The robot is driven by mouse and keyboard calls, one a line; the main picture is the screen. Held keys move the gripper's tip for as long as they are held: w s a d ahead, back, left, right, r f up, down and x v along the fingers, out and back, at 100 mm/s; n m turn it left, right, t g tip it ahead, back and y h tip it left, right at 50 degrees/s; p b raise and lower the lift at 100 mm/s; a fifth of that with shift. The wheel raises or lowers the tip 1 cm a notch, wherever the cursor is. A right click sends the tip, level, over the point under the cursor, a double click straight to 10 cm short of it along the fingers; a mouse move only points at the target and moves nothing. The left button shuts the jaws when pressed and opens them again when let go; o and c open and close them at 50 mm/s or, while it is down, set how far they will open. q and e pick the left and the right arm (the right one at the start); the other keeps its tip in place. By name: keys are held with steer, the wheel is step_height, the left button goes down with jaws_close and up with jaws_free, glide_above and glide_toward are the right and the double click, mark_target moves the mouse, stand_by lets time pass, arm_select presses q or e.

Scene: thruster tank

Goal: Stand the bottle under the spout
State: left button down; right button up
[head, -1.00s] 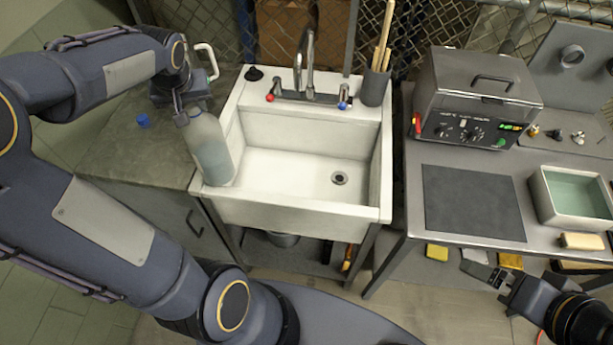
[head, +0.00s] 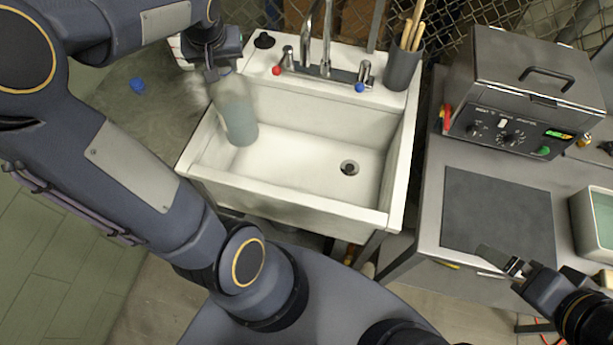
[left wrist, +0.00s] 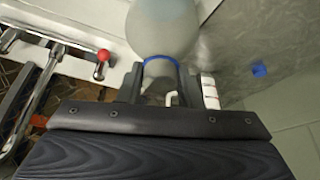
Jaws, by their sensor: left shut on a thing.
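The translucent bottle (head: 235,112), holding pale liquid, hangs nearly upright, slightly tilted, over the left back part of the white sink (head: 290,196). My left gripper (head: 212,70) is shut on its neck; the left wrist view shows the fingers (left wrist: 162,80) on either side of the neck and the bottle body (left wrist: 163,27) beyond them. The tap's spout (head: 326,45) stands to the right of the bottle, with a clear gap between them. Whether the bottle's base touches the sink floor cannot be told. My right gripper (head: 503,262) is empty near the right table's front edge; its jaw gap is unclear.
The blue cap (head: 137,85) lies on the left counter (head: 150,120). Red and blue tap knobs flank the spout. A grey holder (head: 402,68) with wooden handles stands at the sink's back right corner. The basin around the drain (head: 349,167) is clear.

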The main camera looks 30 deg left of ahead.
mark_target(236, 108)
arm_select(q)
step_height(236, 108, down, 15)
steer(key=b, duration=1.4)
steer(key=w+d+f, duration=0.1)
steer(key=w+d, duration=0.2)
steer(key=d, duration=0.5)
steer(key=w+d+f+p, duration=0.1)
steer(key=w+d, duration=0.3)
steer(key=d, duration=0.4)
steer(key=shift+w+d+f, duration=0.15)
steer(key=shift+d+f, duration=0.15)
steer(key=shift+f, duration=0.45)
steer(key=shift+f, duration=0.2)
steer(key=c, duration=1)
jaws_free()
